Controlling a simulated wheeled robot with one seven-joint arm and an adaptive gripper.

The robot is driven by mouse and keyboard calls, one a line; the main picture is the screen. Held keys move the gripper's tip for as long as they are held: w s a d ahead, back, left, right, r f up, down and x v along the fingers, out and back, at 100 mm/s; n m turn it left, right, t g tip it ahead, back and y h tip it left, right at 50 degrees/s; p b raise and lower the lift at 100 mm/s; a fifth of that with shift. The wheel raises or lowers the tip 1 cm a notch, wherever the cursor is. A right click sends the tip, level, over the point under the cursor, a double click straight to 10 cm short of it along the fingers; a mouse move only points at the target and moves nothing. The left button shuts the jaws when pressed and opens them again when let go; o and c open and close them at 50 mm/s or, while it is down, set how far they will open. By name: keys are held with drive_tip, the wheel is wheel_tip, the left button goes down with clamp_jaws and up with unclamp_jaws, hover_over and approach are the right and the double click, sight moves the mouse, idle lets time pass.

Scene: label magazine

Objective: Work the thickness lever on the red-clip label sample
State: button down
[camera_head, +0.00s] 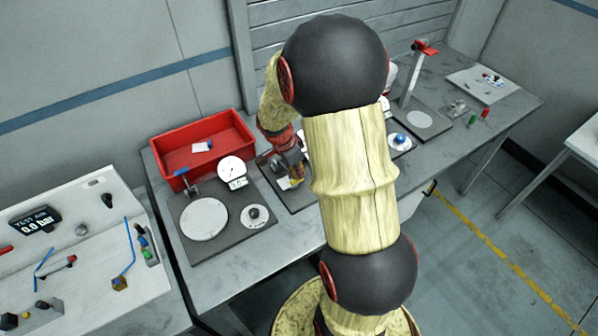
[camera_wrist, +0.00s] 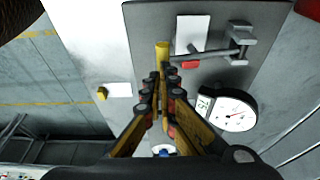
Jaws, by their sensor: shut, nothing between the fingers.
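In the wrist view, a white label sample (camera_wrist: 191,33) lies on a dark grey plate (camera_wrist: 262,62), with a small red clip (camera_wrist: 190,65) at its near edge. A grey lever-like arm (camera_wrist: 214,53) runs beside the clip to a bracket (camera_wrist: 240,40). A yellow cylinder (camera_wrist: 162,54) stands just beyond my fingertips; whether they touch it is unclear. My gripper (camera_wrist: 162,84) is shut and holds nothing, left of the red clip. In the head view my gripper (camera_head: 291,178) is low over the middle plate, and my arm hides much of that station.
A white dial gauge with a readout (camera_wrist: 233,117) stands right of my fingers in the wrist view. In the head view, a red bin (camera_head: 205,147) and a plate with a round disc (camera_head: 204,219) lie left. A tall stand (camera_head: 412,78) stands right.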

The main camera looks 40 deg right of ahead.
drive_tip(key=shift+s+a+f+b, duration=0.1)
drive_tip(key=shift+s+f+b, duration=0.15)
drive_tip(key=shift+f+b, duration=0.6)
drive_tip(key=shift+s+f+b, duration=0.2)
drive_tip(key=shift+f+b, duration=0.15)
drive_tip(key=shift+b, duration=1)
drive_tip(key=shift+r, duration=0.15)
drive_tip(key=s+p+v, duration=0.2)
drive_tip(key=p+v, duration=0.1)
drive_tip(key=v, duration=1)
drive_tip(key=shift+r, duration=0.5)
